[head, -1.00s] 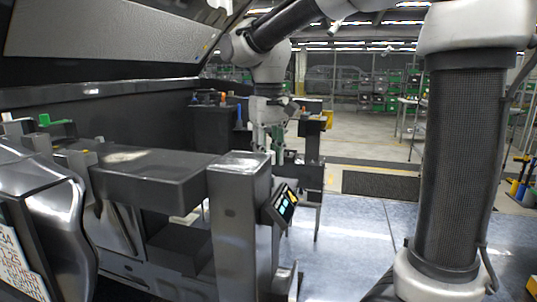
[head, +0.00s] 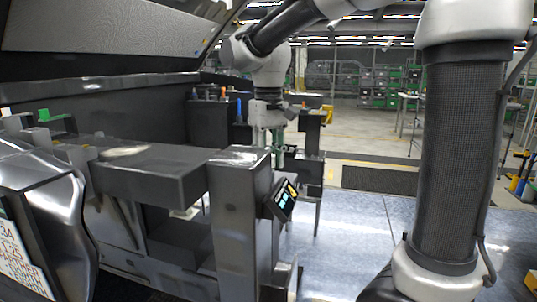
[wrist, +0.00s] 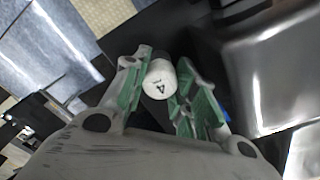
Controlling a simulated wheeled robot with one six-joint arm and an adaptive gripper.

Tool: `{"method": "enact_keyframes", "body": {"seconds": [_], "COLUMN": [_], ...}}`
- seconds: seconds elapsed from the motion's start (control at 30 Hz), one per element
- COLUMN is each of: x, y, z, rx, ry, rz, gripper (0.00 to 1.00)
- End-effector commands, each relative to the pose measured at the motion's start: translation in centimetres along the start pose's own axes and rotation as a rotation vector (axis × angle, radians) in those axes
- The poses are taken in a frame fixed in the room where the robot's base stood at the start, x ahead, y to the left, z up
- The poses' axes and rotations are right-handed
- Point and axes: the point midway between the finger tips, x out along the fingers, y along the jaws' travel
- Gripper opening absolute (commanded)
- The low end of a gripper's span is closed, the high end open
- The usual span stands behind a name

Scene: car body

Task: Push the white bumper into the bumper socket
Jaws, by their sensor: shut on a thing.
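The white bumper (wrist: 159,80) is a short white cylinder with a dark "4" on its end face. In the wrist view it sits between the two green-padded fingers of my gripper (wrist: 158,97), which is shut on it. In the head view my gripper (head: 271,152) points down behind the grey post of the car body, and the bumper cannot be made out there. I cannot tell the bumper socket in either view.
The dark car body (head: 150,170) fills the left, with a grey post (head: 238,215) carrying a small lit panel (head: 284,203). Small coloured items (head: 222,97) stand on a dark stand behind.

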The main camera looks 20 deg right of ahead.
Motion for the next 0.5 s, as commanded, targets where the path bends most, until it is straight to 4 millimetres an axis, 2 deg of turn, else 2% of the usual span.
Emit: {"method": "enact_keyframes", "body": {"seconds": [0.5], "x": [1.3], "y": [0.0], "z": [0.0], "rx": [0.000], "ry": [0.000], "rz": [0.000], "gripper": [0.11]}}
